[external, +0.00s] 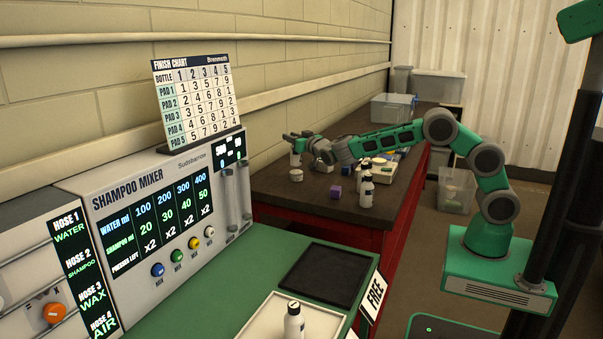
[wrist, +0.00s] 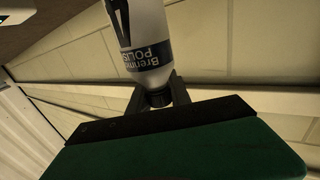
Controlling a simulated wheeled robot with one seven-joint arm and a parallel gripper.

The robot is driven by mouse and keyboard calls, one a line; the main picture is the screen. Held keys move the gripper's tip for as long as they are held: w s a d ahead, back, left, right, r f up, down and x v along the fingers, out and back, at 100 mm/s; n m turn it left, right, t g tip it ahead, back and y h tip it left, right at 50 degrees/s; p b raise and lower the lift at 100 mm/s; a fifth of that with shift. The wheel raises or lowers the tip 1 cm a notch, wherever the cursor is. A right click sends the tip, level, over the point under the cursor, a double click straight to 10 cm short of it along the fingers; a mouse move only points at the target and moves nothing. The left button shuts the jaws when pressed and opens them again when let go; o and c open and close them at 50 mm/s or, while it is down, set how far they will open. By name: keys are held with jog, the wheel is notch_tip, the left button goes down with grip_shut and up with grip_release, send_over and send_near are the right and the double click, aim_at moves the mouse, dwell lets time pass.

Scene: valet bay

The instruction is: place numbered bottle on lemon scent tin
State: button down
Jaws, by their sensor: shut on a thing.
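Another bottle (external: 293,322) stands on a white tray at the front. The brick wall (external: 290,85) is close behind the gripper.

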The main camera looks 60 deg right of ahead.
jog(key=shift+f+b, duration=0.3)
jog(key=shift+f, duration=1.25)
jog(key=c, duration=1.2)
grip_release()
jog(key=shift+r, duration=0.1)
